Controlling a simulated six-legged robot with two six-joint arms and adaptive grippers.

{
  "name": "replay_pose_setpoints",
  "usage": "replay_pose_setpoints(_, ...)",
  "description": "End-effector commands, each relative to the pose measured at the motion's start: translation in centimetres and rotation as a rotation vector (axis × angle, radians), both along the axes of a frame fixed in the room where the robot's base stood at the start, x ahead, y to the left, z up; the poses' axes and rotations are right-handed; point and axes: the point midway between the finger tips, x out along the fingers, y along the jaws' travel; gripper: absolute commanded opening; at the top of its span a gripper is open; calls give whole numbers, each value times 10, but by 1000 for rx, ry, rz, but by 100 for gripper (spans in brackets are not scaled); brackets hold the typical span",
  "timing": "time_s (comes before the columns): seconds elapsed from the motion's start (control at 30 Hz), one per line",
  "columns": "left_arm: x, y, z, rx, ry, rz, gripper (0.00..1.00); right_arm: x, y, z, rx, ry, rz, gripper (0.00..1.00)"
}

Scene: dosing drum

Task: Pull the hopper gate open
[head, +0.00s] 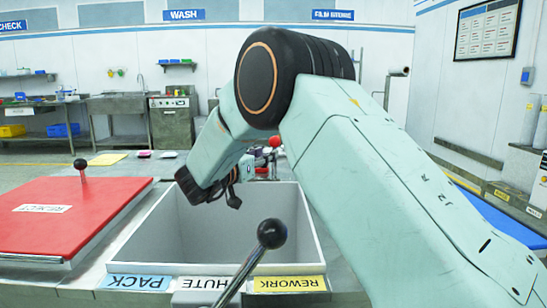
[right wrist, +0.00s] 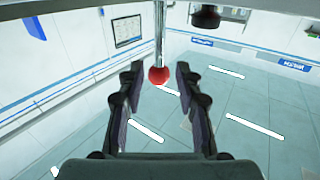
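A red ball knob on a thin metal rod (right wrist: 159,75) shows in the right wrist view. It is most likely the hopper gate's handle; the gate itself is not clear in either view. My right gripper (right wrist: 160,78) is open, with one finger on each side of the knob near the fingertips. Gaps show on both sides, so the fingers are not closed on it. In the head view a red ball (head: 275,141) shows beyond my right arm, whose wrist hangs over the far part of the grey open bin (head: 312,245). My left gripper is not in view.
A black-knobbed lever (head: 271,233) stands in front of the bin, by the PACK (head: 138,282) and REWORK (head: 290,283) labels. A red REJECT lid (head: 110,200) with a black knob lies at left. A dark cylinder (right wrist: 205,15) is near the rod.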

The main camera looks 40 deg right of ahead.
Motion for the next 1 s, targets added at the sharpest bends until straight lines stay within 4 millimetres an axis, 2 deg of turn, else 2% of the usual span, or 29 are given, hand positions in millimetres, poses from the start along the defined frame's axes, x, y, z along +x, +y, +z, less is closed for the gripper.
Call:
replay_pose_setpoints(0.1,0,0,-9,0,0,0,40,5,-21,-4,3,-1,-4,35)
replay_pose_setpoints(0.3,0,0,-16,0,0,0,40,12,-43,-2,1,0,-1,35)
replay_pose_setpoints(0.47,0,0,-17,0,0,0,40,14,-50,-1,0,0,-1,35)
replay_pose_setpoints(0.7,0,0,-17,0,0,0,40,14,-51,0,0,1,0,35)
replay_pose_setpoints(1.0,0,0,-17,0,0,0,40,14,-50,0,0,1,0,9)
